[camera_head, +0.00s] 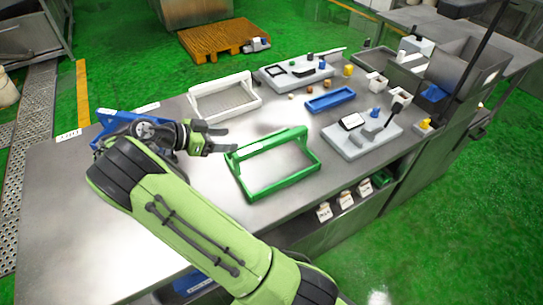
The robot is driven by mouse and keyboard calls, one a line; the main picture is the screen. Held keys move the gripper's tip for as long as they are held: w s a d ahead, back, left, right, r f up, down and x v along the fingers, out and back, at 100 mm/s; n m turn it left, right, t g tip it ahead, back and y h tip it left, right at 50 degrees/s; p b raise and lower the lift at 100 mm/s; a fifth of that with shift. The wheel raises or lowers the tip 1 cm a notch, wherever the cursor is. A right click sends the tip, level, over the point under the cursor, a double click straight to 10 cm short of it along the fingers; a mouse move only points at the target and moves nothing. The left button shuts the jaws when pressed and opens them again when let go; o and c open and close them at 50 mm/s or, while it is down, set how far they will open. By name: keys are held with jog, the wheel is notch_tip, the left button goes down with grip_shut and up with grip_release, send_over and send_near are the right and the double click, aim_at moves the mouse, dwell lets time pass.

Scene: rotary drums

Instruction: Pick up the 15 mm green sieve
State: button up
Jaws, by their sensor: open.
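The green sieve (277,189) is a rectangular green frame lying on the steel table, near its front edge. A raised green bar runs along its far side, with a small pale label at the left end. No size marking can be read. My gripper (229,139) is open and empty, to the upper left of the sieve. Its fingers point right, toward the sieve's far left corner. In this one view I cannot tell the gap or height between the fingers and the frame.
A white sieve (224,115) lies behind the green one, and a blue frame (118,122) sits partly hidden behind my arm. Bare table (70,190) lies at the left.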

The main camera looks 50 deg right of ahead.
aim_at(270, 141)
jog(key=b+x, duration=0.1)
jog(key=x, duration=1.4)
jog(key=shift+s+d+f+b, duration=0.1)
jog(key=shift+d+f+b, duration=0.05)
jog(key=shift+b, duration=0.25)
jog(key=shift+c, duration=0.3)
grip_shut()
